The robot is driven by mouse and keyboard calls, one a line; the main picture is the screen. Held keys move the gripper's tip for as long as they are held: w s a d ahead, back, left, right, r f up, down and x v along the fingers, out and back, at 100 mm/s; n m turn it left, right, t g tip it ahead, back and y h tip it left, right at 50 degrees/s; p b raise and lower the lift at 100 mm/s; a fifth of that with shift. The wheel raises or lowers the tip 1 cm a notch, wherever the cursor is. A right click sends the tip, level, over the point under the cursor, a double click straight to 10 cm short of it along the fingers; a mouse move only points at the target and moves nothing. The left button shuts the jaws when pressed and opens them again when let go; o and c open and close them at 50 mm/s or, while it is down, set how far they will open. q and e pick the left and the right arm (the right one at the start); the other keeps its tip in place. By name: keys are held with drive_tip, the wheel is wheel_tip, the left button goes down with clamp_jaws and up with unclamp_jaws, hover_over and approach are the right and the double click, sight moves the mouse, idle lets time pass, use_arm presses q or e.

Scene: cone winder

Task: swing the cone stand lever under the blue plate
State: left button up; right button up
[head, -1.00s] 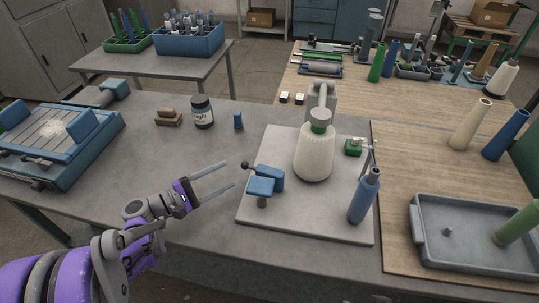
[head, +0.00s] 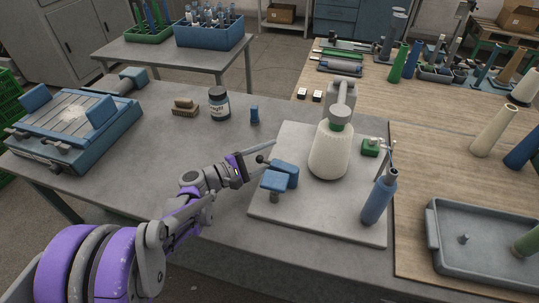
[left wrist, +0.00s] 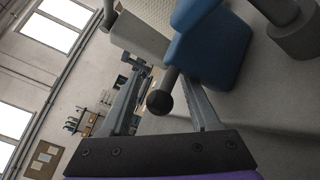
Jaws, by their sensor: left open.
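The cone stand's lever shows as a dark ball knob (head: 260,159) on a short rod at the left of the blue plate (head: 275,181) and blue block (head: 288,168). The white yarn cone (head: 330,152) stands behind them on the grey base plate (head: 315,222). My left gripper (head: 264,153) is open at the knob. In the left wrist view the ball knob (left wrist: 160,102) lies between the two spread fingers (left wrist: 160,88), with the blue part (left wrist: 212,45) beyond it. I cannot tell if a finger touches the knob. My right gripper is not in view.
A blue bottle-shaped tube (head: 379,197) stands at the base plate's front right. A small blue piece (head: 254,115), a dark jar (head: 219,103) and a brush (head: 185,107) stand behind my arm. A grey tray (head: 433,238) is at the right.

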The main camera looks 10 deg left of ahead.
use_arm(q)
drive_tip(key=shift+c, duration=0.3)
clamp_jaws()
idle(1.1)
